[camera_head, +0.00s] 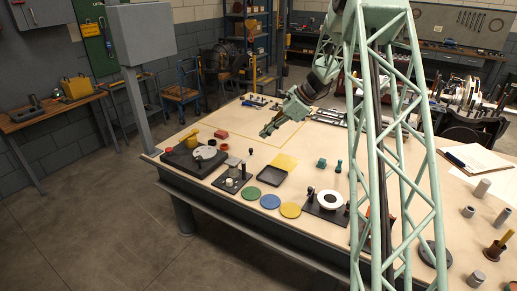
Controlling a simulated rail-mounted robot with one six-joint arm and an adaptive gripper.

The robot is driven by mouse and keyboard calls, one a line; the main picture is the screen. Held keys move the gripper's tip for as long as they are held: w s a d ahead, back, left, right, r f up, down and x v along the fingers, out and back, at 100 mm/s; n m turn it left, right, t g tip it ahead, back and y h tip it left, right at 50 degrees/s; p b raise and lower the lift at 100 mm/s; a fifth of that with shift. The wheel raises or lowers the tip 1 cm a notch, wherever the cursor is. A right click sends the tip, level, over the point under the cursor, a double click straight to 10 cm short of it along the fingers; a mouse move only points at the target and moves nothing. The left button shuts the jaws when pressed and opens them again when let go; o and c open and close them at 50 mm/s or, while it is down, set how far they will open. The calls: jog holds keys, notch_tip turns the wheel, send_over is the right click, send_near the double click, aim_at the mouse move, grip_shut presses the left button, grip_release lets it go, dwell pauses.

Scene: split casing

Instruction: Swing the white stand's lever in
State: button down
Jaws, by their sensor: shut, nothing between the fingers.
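My gripper (267,132) hangs above the middle of the table, pointing down and left. It is shut and empty, and clear of the objects below. A white round part (205,152) sits on a black base at the table's left, with a yellow piece (193,136) beside it. A dark plate (232,186) bears small upright parts with pale tops. Another dark plate (312,208) carries a white ring (330,199) with dark posts at its sides. I cannot tell which of these is the white stand, and no lever shows clearly at this size.
Green (251,194), blue (270,201) and yellow (290,210) discs lie along the table's front edge. Teal parts (338,166) stand to the right. My lattice arm column blocks part of the right side.

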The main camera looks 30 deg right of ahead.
jog(key=w+d+f+m+t+p, duration=0.1)
jog(key=w+d+f+m, duration=0.3)
jog(key=d+f, duration=0.5)
jog(key=shift+d+p, duration=0.4)
jog(key=shift+p, duration=0.1)
jog(key=shift+f, duration=0.1)
jog(key=w+a+r+p+x, duration=0.1)
jog(key=r+x, duration=0.1)
jog(key=x, duration=1)
jog(key=shift+w+a+f, duration=0.25)
jog(key=shift+w+a, duration=0.1)
jog(key=shift+w, duration=0.2)
jog(key=shift+w+a, duration=0.1)
jog(key=shift+a, duration=0.05)
